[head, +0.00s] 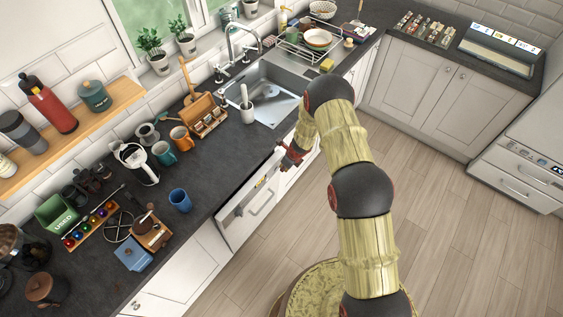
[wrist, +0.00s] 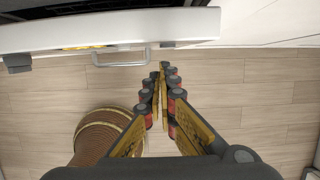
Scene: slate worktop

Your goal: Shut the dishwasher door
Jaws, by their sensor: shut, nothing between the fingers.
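The dishwasher door (head: 247,214) is a white front panel with a bar handle, below the worktop edge left of the sink. Its top edge stands a little out from the cabinet line, with a dark gap behind it, so it looks slightly ajar. In the wrist view the door (wrist: 180,27) crosses the top left, with its handle (wrist: 120,64) below. My gripper (head: 283,168) is by the door's right end. In the wrist view my gripper (wrist: 163,70) is shut and empty, just in front of the door. I cannot tell if it touches.
The slate worktop (head: 222,165) above holds a blue cup (head: 180,200), mugs and a wooden caddy. The sink (head: 270,95) is behind my gripper. The wooden floor (head: 480,200) to the right is clear. A white appliance (head: 520,165) stands at far right.

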